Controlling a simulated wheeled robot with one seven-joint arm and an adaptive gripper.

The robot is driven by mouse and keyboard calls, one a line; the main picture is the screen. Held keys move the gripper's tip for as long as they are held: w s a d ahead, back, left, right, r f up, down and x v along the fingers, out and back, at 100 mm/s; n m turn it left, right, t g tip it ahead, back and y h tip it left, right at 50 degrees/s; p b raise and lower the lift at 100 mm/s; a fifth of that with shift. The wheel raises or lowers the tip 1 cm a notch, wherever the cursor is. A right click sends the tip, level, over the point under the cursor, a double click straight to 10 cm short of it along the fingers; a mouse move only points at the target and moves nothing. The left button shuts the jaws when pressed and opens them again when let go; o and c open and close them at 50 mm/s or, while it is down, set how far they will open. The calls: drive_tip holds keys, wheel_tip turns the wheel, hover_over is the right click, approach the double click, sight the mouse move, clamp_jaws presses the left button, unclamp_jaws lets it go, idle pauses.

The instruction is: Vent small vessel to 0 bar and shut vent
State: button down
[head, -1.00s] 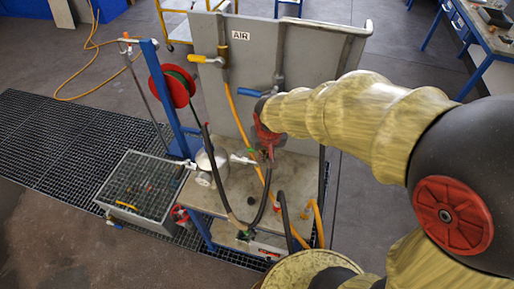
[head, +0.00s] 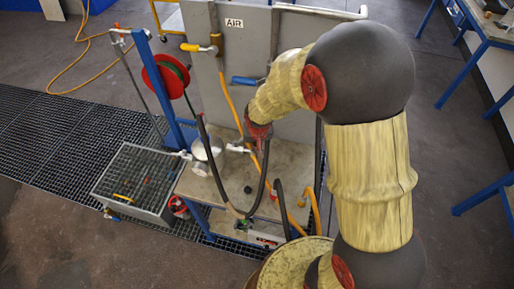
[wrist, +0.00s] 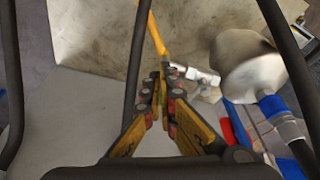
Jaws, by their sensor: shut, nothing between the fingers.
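The small vessel (head: 207,153) is a silver flanged body on the stand's bench, left of my gripper (head: 259,140) in the head view. The vessel also shows at the upper right of the wrist view (wrist: 246,62). A small pale valve or fitting (wrist: 203,77) sits beside it, and it shows right of the vessel in the head view (head: 238,149). My gripper's fingers (wrist: 166,88) are shut and empty, left of that fitting, with a yellow hose beyond the tips. I cannot tell the fitting's position or see a gauge reading.
A grey panel marked AIR (head: 290,30) stands behind, with a yellow-handled valve (head: 199,48) and a blue-handled valve (head: 245,80). A black hose (head: 214,170) loops in front of the bench. A grated tank (head: 140,180) and a red hose reel (head: 166,76) stand left.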

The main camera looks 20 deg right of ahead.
drive_tip(key=shift+w+d+f, duration=0.15)
drive_tip(key=shift+w, duration=0.55)
drive_tip(key=shift+w+d, duration=0.4)
drive_tip(key=shift+w, duration=0.15)
drive_tip(key=shift+w+d+n+p, duration=0.3)
drive_tip(key=shift+w+n, duration=0.15)
drive_tip(key=shift+w, duration=0.1)
drive_tip(key=shift+w+d+n+p, duration=0.2)
drive_tip(key=shift+w+d+n, duration=0.05)
drive_tip(key=shift+w+n, duration=0.25)
drive_tip(key=w+n+y+b, duration=0.2)
drive_tip(key=w+n+b, duration=0.4)
drive_tip(key=n+b, duration=0.1)
drive_tip(key=shift+w+a+g+y, duration=0.15)
drive_tip(key=shift+a+g+y, duration=0.15)
drive_tip(key=shift+a, duration=0.1)
drive_tip(key=shift+w+b, duration=0.1)
drive_tip(key=shift+b, duration=0.2)
